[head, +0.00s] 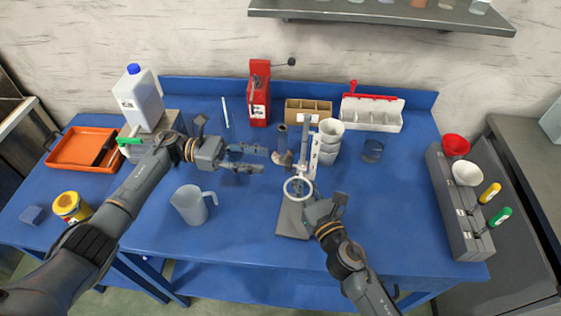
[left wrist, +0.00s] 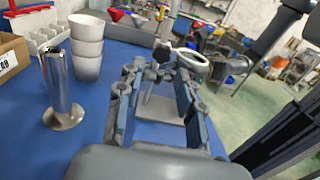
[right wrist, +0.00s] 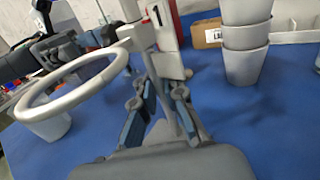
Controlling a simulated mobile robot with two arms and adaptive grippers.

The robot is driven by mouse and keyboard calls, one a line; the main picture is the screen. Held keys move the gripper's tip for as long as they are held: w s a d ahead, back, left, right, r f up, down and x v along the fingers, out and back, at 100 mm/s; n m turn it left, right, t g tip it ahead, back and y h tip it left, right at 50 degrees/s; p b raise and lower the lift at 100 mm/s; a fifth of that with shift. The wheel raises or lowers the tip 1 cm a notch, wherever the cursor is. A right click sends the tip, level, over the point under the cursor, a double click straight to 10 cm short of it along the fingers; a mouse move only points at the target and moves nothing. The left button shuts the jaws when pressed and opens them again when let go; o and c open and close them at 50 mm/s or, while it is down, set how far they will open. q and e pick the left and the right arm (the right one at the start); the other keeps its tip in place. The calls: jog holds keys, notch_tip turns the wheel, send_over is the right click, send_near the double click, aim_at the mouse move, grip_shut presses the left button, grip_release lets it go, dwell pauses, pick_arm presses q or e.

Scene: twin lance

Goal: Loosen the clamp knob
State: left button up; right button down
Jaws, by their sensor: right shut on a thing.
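A stand with a grey base plate (head: 291,221), a slim post and a white ring (head: 298,188) stands at the middle of the table. The ring and the plate also show in the left wrist view (left wrist: 191,60). A dark knob (left wrist: 162,53) sits on the stand there, seen between my left fingers but apart from them. My left gripper (head: 264,160) is open and empty, left of the stand. My right gripper (head: 312,201) is at the stand, beside the ring. In the right wrist view its fingers (right wrist: 163,108) are closed around the slim post (right wrist: 160,85).
A steel cylinder (left wrist: 62,100) and stacked white cups (head: 329,140) stand close behind the stand. A grey jug (head: 190,206) is at front left. The table right of the stand is mostly clear.

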aim_at(291, 165)
pick_arm(q)
jog(key=d, duration=0.6)
jog(key=shift+s+d, duration=0.2)
jog(key=shift+s, duration=0.15)
jog(key=shift+c, duration=0.2)
grip_shut()
